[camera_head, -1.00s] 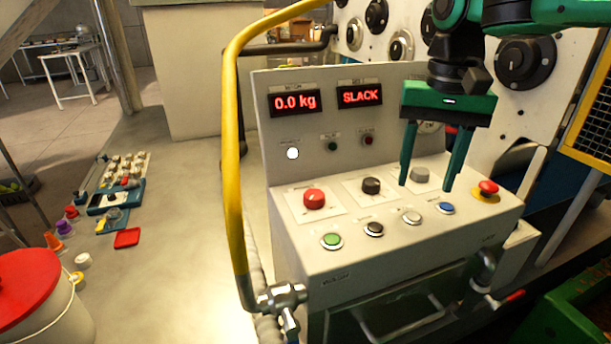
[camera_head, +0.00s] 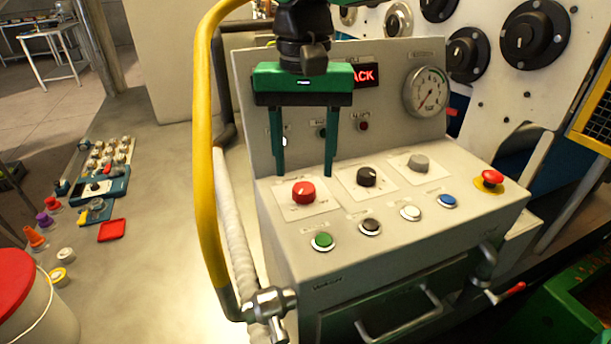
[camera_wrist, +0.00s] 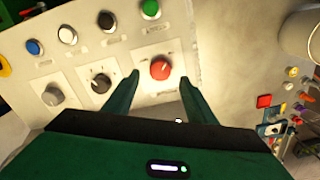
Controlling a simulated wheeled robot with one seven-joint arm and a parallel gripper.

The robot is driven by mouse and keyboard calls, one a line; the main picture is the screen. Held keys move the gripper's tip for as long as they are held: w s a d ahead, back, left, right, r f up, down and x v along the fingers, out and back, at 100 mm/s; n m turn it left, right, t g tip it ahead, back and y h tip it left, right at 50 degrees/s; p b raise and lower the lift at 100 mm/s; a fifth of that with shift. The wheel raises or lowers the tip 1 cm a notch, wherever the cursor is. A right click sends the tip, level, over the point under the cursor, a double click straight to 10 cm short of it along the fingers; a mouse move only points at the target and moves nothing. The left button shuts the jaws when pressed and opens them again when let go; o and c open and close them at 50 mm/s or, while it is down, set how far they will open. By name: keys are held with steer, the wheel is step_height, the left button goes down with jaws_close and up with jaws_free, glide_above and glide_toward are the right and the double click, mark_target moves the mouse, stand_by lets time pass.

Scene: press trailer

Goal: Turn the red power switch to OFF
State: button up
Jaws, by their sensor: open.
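The red power switch (camera_head: 303,192) is a round knob on a white square plate at the left of the console's sloped top. It also shows in the wrist view (camera_wrist: 160,69), between and beyond my fingertips. My gripper (camera_head: 304,172) is green, points down and is open and empty. In the head view its two fingers hang just above and behind the red knob, one to each side. The fingers do not appear to touch the knob. The label text around the knob is too small to read.
Beside the red switch are a black knob (camera_head: 367,176) and a grey knob (camera_head: 418,163). Green (camera_head: 322,241), black, white and blue buttons line the front. A red emergency button (camera_head: 491,178) is at the right. A yellow rail (camera_head: 203,150) rises at the console's left.

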mark_target(304, 187)
steer(key=shift+f, duration=2.1)
steer(key=c, duration=1)
steer(key=shift+c, duration=0.2)
